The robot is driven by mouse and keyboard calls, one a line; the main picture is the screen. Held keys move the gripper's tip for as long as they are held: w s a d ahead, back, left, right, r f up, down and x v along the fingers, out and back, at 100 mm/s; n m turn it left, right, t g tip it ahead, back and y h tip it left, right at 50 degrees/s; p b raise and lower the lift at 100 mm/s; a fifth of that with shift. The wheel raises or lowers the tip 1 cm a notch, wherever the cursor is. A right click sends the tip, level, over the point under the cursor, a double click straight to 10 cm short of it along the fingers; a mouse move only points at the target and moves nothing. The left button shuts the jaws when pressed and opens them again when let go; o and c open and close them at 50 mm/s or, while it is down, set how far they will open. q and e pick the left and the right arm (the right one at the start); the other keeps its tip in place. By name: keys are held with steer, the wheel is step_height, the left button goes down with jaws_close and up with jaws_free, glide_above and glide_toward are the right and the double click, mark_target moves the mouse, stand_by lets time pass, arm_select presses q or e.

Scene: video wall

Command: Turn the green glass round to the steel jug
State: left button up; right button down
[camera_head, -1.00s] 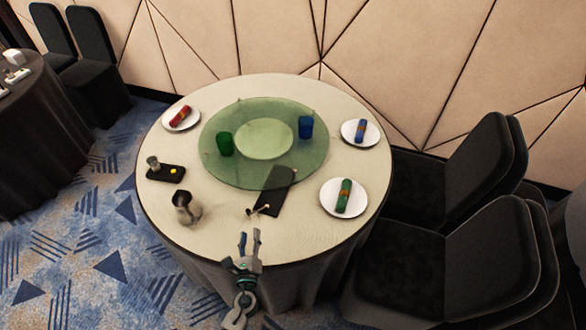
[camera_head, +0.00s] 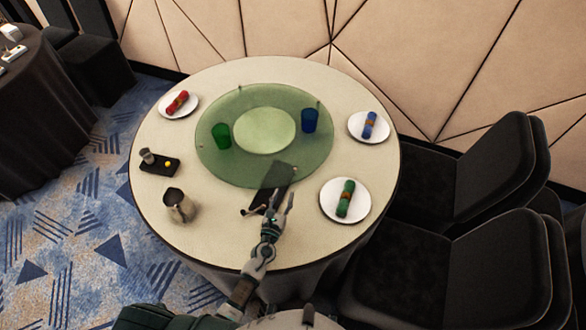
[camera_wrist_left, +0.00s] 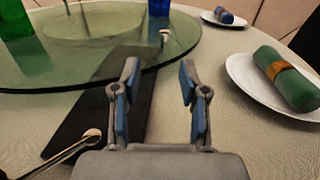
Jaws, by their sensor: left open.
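The green glass (camera_head: 221,136) stands upright on the left part of the round glass turntable (camera_head: 285,172). It also shows at the top left of the left wrist view (camera_wrist_left: 14,20). The steel jug (camera_head: 180,207) stands on the tablecloth at the front left, off the turntable. A blue glass (camera_head: 310,121) stands on the turntable's right side. My left gripper (camera_head: 281,194) is open and empty, above the black board near the turntable's front edge. In the left wrist view a small peg (camera_wrist_left: 165,37) stands at the turntable rim, beyond the open fingers (camera_wrist_left: 159,82). My right gripper is not seen.
A black board (camera_head: 268,188) reaches under the turntable's front edge, with a spoon-like utensil beside it. Plates with rolled napkins stand at left, right and front right (camera_head: 331,209). A small black tray (camera_head: 150,166) lies at the left. Chairs (camera_head: 490,170) stand at right.

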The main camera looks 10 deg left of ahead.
mark_target(296, 172)
arm_select(q)
steer(key=w, duration=0.1)
steer(key=w+d, duration=0.1)
steer(key=w, duration=0.2)
steer(key=shift+w+d, duration=0.3)
steer(key=shift+w, duration=0.05)
steer(key=shift+w+d+b, duration=0.25)
steer(key=shift+w+b, duration=0.05)
steer(key=shift+w, duration=0.75)
steer(key=w, duration=0.4)
steer(key=shift+d+f+b, duration=0.1)
steer(key=shift+b, duration=0.3)
steer(key=shift+w+a, duration=0.45)
steer(key=shift+w, duration=0.25)
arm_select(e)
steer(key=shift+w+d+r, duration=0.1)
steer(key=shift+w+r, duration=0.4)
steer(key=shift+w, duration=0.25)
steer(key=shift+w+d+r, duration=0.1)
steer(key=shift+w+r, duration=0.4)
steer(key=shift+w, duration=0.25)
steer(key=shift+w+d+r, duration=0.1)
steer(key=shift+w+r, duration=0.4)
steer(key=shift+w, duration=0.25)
